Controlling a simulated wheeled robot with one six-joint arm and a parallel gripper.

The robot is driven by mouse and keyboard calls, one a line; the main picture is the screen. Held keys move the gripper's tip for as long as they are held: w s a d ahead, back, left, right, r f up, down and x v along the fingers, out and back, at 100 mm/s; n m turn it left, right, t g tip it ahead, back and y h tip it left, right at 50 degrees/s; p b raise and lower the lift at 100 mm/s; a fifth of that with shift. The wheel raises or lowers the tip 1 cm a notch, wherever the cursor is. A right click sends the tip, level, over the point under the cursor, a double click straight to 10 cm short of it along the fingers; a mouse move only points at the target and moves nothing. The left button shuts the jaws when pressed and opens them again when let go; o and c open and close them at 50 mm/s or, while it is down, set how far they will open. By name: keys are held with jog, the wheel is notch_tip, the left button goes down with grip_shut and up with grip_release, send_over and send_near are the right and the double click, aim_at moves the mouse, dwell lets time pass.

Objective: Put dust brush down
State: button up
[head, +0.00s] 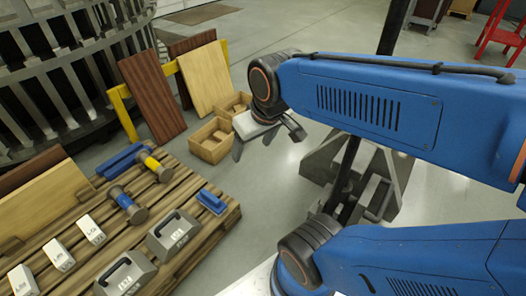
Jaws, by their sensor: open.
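My gripper (268,146) is at the upper middle of the head view, with its fingers spread and nothing visible between them. It hangs above the floor, to the right of the wooden pallet's far corner. A small blue block with a handle, which looks like the dust brush (211,201), lies near the right edge of the pallet (224,222). In the picture it is below and left of my gripper, clear of the fingers. Its underside is hidden.
The pallet also holds two mallets (128,205), a long blue item (124,160), several small white blocks (60,255) and two grey handled weights (173,235). Wooden boxes (210,140) and leaning boards (152,95) stand behind. Bare floor lies right of the pallet.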

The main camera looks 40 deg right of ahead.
jog(key=s, duration=0.4)
jog(key=shift+d+r, duration=0.15)
jog(key=shift+r, duration=0.25)
jog(key=shift+o, duration=0.6)
dwell(0.4)
